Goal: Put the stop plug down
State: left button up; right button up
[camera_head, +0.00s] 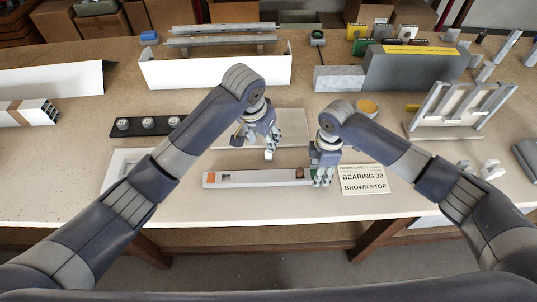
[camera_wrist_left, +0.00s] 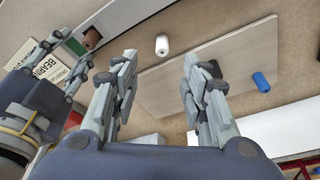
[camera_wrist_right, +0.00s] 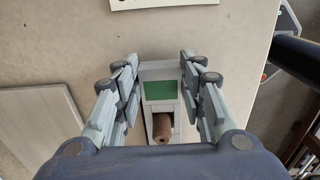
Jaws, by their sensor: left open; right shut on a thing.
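The brown stop plug (camera_wrist_right: 160,127) sits in the open slot of a light grey profile (camera_wrist_right: 165,68), beside its green patch. It also shows in the left wrist view (camera_wrist_left: 92,39) and in the head view (camera_head: 299,173). My right gripper (camera_head: 322,178) is shut on the profile near its green end; its fingers flank the profile in the right wrist view. My left gripper (camera_head: 270,143) is open and empty above the thin board (camera_wrist_left: 215,65). A white plug (camera_wrist_left: 162,45) lies in front of its fingers, and a blue plug (camera_wrist_left: 261,82) lies farther right.
A card reading "BEARING 30 BROWN STOP" (camera_head: 363,180) lies right of the profile. A black strip with several round pieces (camera_head: 147,126) lies left. A slotted rack (camera_head: 445,130) stands right. A white channel (camera_head: 165,73) and a grey block (camera_head: 410,72) stand behind.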

pick_arm(q)
jog(key=x, duration=0.6)
jog(key=shift+f, duration=0.15)
jog(key=shift+w+x, duration=0.15)
jog(key=shift+x, duration=1.25)
jog(key=shift+w+x, duration=0.1)
jog(key=shift+x, duration=1.25)
jog(key=shift+a, duration=0.15)
jog(key=c, duration=0.9)
jog(key=shift+c, duration=0.2)
notch_tip(320, 180, up, 10)
jog(key=shift+r, duration=0.1)
